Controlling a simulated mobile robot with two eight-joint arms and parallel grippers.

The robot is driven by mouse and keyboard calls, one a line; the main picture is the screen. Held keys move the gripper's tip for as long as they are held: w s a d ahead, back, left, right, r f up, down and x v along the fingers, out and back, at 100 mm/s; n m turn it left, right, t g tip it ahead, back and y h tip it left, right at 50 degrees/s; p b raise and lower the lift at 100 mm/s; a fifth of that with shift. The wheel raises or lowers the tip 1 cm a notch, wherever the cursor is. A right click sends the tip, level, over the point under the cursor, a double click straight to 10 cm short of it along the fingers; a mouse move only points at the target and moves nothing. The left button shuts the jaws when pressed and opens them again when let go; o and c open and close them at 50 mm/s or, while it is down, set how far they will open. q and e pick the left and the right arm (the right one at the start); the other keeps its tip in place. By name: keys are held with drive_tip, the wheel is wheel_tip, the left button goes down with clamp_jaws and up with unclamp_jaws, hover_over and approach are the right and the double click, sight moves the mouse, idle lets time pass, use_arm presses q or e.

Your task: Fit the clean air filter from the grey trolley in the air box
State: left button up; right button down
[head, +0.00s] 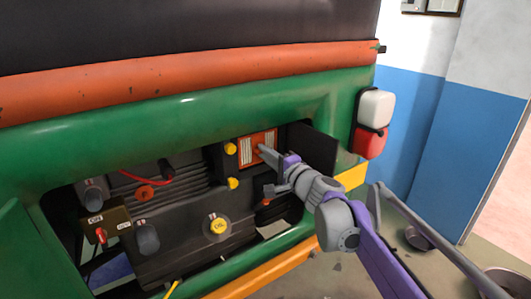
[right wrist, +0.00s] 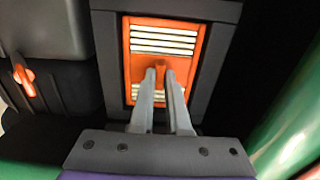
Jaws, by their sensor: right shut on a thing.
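The air filter (head: 246,154) has an orange frame and pale, clean-looking pleats. It sits upright within the dark grey frame of the air box (head: 232,163) in the engine bay. My right gripper (head: 262,151) is shut on the filter's orange middle tab. In the right wrist view the filter (right wrist: 165,40) lies inside the air box's frame (right wrist: 108,60), and my gripper's fingers (right wrist: 161,74) close on the tab. I cannot tell how deep the filter is seated. The grey trolley and my left gripper are not in view.
The green body (head: 190,108) rims the bay above. A yellow oil cap (head: 217,226) and a switch box (head: 102,228) are lower left.

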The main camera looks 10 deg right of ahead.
drive_tip(key=shift+w+a+p, duration=0.1)
drive_tip(key=shift+w+p, duration=0.15)
drive_tip(key=shift+p, duration=0.3)
idle(1.2)
drive_tip(key=shift+w+a, duration=0.1)
drive_tip(key=shift+w, duration=0.2)
idle(0.9)
drive_tip(key=c, duration=0.8)
unclamp_jaws()
drive_tip(key=shift+c, duration=0.8)
drive_tip(key=p+v, duration=0.1)
drive_tip(key=v, duration=0.7)
drive_tip(key=shift+s+p, duration=0.15)
drive_tip(key=shift+p, duration=0.15)
